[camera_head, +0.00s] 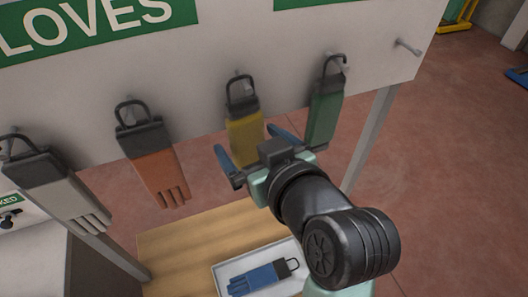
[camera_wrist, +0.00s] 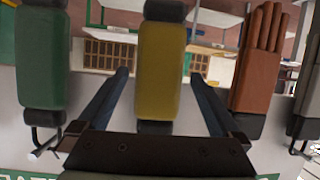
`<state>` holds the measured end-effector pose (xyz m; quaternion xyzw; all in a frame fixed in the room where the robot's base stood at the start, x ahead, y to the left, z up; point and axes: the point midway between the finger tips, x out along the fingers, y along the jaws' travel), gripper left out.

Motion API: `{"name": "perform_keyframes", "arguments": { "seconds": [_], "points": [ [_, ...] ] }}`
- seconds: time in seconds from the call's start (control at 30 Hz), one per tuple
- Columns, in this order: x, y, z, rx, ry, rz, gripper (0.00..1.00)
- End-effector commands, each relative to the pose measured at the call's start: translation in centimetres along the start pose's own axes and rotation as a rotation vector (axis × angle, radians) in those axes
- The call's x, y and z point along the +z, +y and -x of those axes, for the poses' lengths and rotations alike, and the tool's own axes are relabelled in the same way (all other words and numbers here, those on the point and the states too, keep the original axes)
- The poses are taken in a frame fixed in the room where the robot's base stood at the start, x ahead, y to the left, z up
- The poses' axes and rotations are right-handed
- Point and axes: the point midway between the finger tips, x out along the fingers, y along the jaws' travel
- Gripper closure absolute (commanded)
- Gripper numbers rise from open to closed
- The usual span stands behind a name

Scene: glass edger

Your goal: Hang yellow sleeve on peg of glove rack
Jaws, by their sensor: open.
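The yellow sleeve (camera_head: 245,125) hangs from the white glove rack (camera_head: 200,55), its black loop at a peg (camera_head: 238,73) and its body pointing down. It also shows in the wrist view (camera_wrist: 161,70), upside down, between my blue fingers. My gripper (camera_head: 248,140) is open, with one finger on each side of the sleeve's lower part. A gap shows between the sleeve and each finger in the wrist view. The sleeve's lower end is partly hidden by my gripper in the head view.
A green sleeve (camera_head: 323,115) hangs close on the right. An orange glove (camera_head: 160,165) and a grey glove (camera_head: 62,192) hang on the left. An empty peg (camera_head: 408,47) is at the far right. A blue glove (camera_head: 262,276) lies in a white tray (camera_head: 222,270) on a wooden table (camera_head: 175,250) below.

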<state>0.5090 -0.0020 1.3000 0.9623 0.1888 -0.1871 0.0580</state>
Motion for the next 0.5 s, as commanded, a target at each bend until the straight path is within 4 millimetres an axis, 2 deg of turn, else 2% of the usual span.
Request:
{"name": "perform_keyframes", "arguments": {
  "seconds": [0.2, 0.33, 0.5],
  "points": [
    [-0.2, 0.0, -3.5, -0.001, -0.001, 0.0, 0.0],
    [-0.1, 0.0, -4.6, 0.0, -0.001, 0.0, 0.0],
    [0.0, 0.1, -5.1, 0.002, 0.0, 0.001, 0.0]
  ]
}}
